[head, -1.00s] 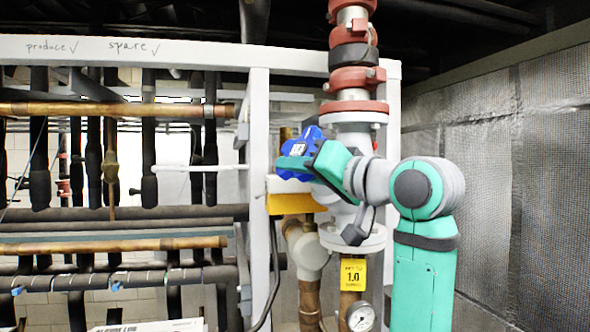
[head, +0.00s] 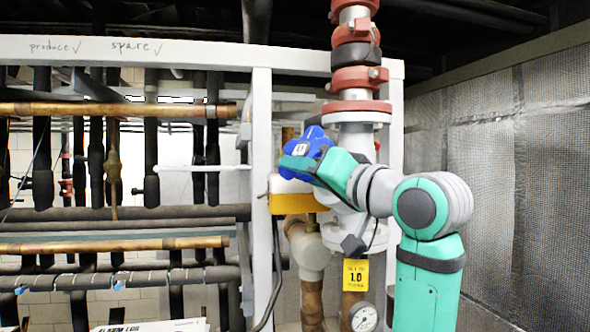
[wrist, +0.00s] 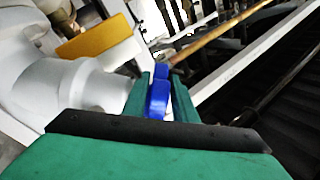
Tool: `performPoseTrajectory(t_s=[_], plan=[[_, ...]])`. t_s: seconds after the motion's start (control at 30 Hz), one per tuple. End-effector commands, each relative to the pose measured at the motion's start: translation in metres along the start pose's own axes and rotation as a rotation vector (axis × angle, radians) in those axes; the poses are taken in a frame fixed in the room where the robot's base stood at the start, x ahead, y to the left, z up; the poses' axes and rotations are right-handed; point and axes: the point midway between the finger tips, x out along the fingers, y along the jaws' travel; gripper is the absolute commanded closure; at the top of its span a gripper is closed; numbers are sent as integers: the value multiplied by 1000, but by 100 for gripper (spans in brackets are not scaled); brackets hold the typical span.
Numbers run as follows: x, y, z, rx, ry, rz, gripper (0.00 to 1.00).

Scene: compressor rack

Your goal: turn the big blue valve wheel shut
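The big blue valve wheel (head: 316,138) is on the left side of the white valve body on the vertical pipe. My gripper (head: 299,160) is at the wheel's near rim and covers part of it. In the wrist view my gripper (wrist: 160,98) has a green finger on each side of a blue piece of the wheel rim (wrist: 158,98). The blue fills the gap between the fingers, so it looks shut on the rim. The wheel's hub and much of its rim are hidden behind my gripper.
A white frame post (head: 262,190) stands close on the left. A yellow tag (head: 355,273) and a gauge (head: 364,317) are below the valve. A mesh-covered wall (head: 530,170) is at the right.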

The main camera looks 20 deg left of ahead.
Motion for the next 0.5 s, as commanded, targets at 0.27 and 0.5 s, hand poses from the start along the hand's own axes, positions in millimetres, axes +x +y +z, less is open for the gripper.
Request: performPoseTrajectory(t_s=[0.27,0.5], plan=[[-52,1,0,0,3,1,75],[-84,0,0,1,1,0,75]])
